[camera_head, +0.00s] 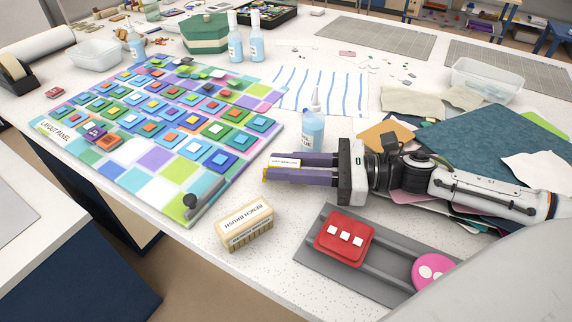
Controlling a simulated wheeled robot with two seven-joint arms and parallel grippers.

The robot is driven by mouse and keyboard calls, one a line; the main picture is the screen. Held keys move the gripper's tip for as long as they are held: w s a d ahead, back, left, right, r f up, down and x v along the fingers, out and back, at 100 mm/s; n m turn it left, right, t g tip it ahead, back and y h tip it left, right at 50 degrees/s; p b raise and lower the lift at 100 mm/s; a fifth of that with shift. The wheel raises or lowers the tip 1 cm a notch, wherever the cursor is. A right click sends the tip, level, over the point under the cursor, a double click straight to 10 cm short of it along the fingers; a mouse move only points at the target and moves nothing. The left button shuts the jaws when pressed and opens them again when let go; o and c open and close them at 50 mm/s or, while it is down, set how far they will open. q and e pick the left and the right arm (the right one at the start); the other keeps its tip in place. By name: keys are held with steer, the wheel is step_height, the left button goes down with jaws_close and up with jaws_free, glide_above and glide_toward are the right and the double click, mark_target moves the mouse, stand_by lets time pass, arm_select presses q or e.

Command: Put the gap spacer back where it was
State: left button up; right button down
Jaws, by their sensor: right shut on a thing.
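My right gripper (272,168) comes in from the right, with its purple fingers pointing left above the worktop. It is shut on a small piece with a white label and a yellow end, which looks like the gap spacer (284,162). The label is too small to read surely, and the fingers hide most of the piece. The layout panel (155,187), with rows of stacked coloured glass tiles, lies to the left of the fingertips, apart from them. A small purple piece (95,132) sits on the panel's left part. My left gripper is out of view.
A bench brush (245,226) stands in front of the gripper. A grey rail tray (335,262) holds a red block (343,238) and a pink disc (432,271). A blue bottle (312,130) stands just behind the fingers. A grey bar with a dark knob (190,201) lies on the panel's front corner.

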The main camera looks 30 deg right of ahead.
steer(key=shift+f+b, duration=0.35)
steer(key=shift+f, duration=0.15)
steer(key=c, duration=1.5)
jaws_free()
steer(key=shift+c, duration=0.2)
steer(key=shift+f, duration=0.1)
steer(key=shift+s+d+r+p, duration=0.1)
steer(key=shift+r+p, duration=0.55)
steer(key=shift+p, duration=0.05)
steer(key=v, duration=1.1)
steer(key=shift+s+d+r, duration=0.1)
steer(key=shift+s+d, duration=0.1)
steer(key=shift+d, duration=0.15)
steer(key=shift+a, duration=0.1)
